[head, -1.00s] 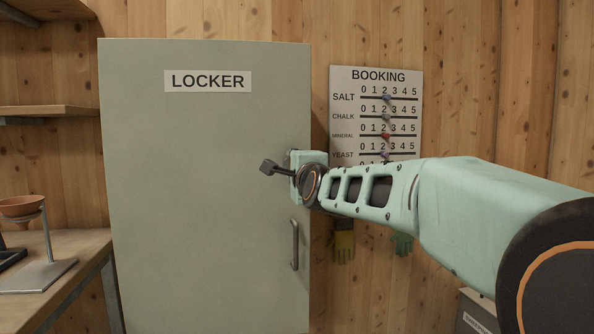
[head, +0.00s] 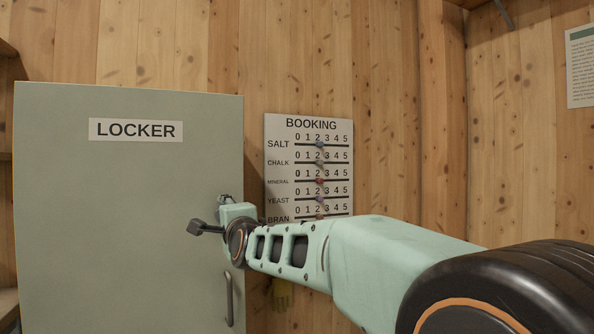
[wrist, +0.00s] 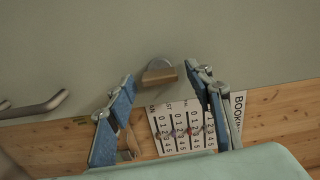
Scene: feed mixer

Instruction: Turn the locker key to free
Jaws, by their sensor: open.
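The tall grey-green locker (head: 130,230) stands at the left in the head view, its door shut and labelled LOCKER. In the wrist view, a small metal key or knob (wrist: 159,72) sticks out of the locker door (wrist: 70,50). My gripper (wrist: 161,77) is open, with a blue-padded finger on either side of the key. The fingers look apart from it. In the head view, my gripper (head: 225,200) is at the door's right edge, above the handle, and the key is hidden there. No free marking is readable.
A bar handle (head: 229,299) is below my gripper on the door; it also shows in the wrist view (wrist: 35,106). A BOOKING board (head: 309,165) with sliders hangs on the wooden wall just right of the locker. A paper notice (head: 582,68) hangs far right.

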